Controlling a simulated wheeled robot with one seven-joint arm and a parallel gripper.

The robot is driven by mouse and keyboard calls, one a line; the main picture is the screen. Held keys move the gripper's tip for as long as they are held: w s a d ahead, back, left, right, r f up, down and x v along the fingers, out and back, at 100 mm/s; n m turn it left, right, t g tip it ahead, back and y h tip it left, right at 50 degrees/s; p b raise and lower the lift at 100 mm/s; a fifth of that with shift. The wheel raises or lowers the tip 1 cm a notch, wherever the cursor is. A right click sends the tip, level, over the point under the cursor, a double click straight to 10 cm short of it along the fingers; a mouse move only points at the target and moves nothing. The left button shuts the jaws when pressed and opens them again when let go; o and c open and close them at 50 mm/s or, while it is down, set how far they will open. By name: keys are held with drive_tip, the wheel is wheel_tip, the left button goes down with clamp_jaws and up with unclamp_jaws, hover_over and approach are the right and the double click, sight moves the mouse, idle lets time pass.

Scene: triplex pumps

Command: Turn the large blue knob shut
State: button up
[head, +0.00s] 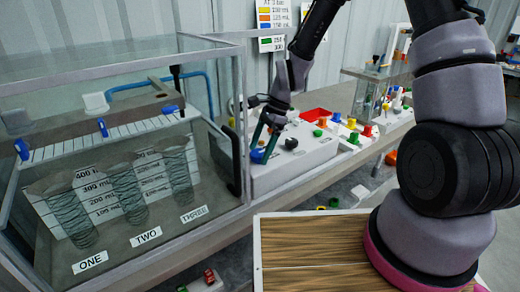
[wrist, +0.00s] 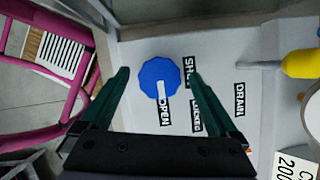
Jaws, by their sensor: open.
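The large blue knob (wrist: 158,73) is many-sided and sits on a white panel (wrist: 215,62). Its white pointer stripe lies toward the OPEN label (wrist: 165,111); the SHUT label (wrist: 188,72) is to its right, partly covered by a finger. My gripper (wrist: 158,75) is open with its dark green fingers on either side of the knob in the wrist view; I cannot tell whether they touch it. In the head view the knob (head: 258,155) shows partly below my gripper (head: 262,144) on the white box.
A yellow-handled part (wrist: 300,63) is at the right in the wrist view, near the DRAIN label (wrist: 239,100). A black knob (head: 291,144) stands beside the blue one. A glass tank (head: 110,130) with coiled tubes is at the left, close to my gripper.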

drive_tip(key=shift+a+f, duration=0.1)
drive_tip(key=shift+f, duration=0.05)
drive_tip(key=c, duration=1.4)
